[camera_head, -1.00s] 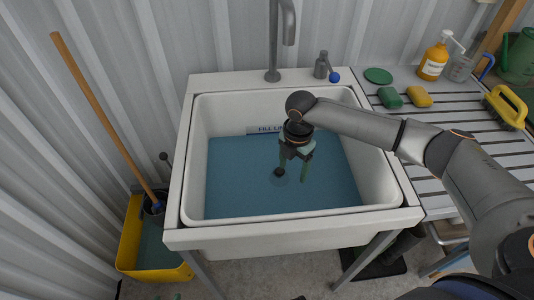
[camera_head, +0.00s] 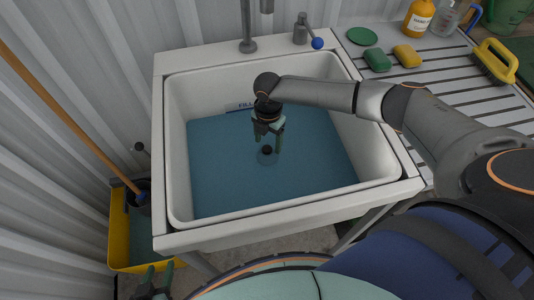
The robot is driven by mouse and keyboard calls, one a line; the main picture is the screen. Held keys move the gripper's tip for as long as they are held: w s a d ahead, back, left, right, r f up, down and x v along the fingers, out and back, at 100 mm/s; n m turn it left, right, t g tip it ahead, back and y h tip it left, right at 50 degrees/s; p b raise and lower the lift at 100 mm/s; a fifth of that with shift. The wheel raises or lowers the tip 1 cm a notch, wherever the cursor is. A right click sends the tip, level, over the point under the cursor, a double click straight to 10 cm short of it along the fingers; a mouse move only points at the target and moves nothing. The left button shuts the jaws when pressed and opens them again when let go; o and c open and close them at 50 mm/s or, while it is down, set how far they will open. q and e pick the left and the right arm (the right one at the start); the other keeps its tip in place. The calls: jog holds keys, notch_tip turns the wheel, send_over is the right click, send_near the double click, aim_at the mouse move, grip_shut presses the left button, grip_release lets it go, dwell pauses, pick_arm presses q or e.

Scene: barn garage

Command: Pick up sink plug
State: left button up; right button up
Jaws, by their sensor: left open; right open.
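The sink plug (camera_head: 266,151) shows as a small dark knob with a paler round patch about it, low in the blue water of the white sink (camera_head: 300,222). My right gripper (camera_head: 268,147) points down into the sink with its green fingers apart, one on each side of the plug in the picture. I cannot tell whether the fingers touch the plug or how far above it they are. My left gripper (camera_head: 155,284) is open and empty at the bottom edge of the view, in front of and below the sink.
A tap (camera_head: 248,30) and a blue-tipped lever (camera_head: 303,30) stand at the sink's back rim. The slatted drainboard (camera_head: 440,85) on the right holds sponges, a brush and bottles. A yellow bucket (camera_head: 122,235) with a long wooden handle stands at the left.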

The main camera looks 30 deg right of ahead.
aim_at(267, 148)
notch_tip(267, 148, down, 5)
jog(key=shift+w+a+r+b, duration=0.1)
jog(key=shift+r+b, duration=0.1)
jog(key=shift+b, duration=0.1)
grip_shut()
dwell(0.5)
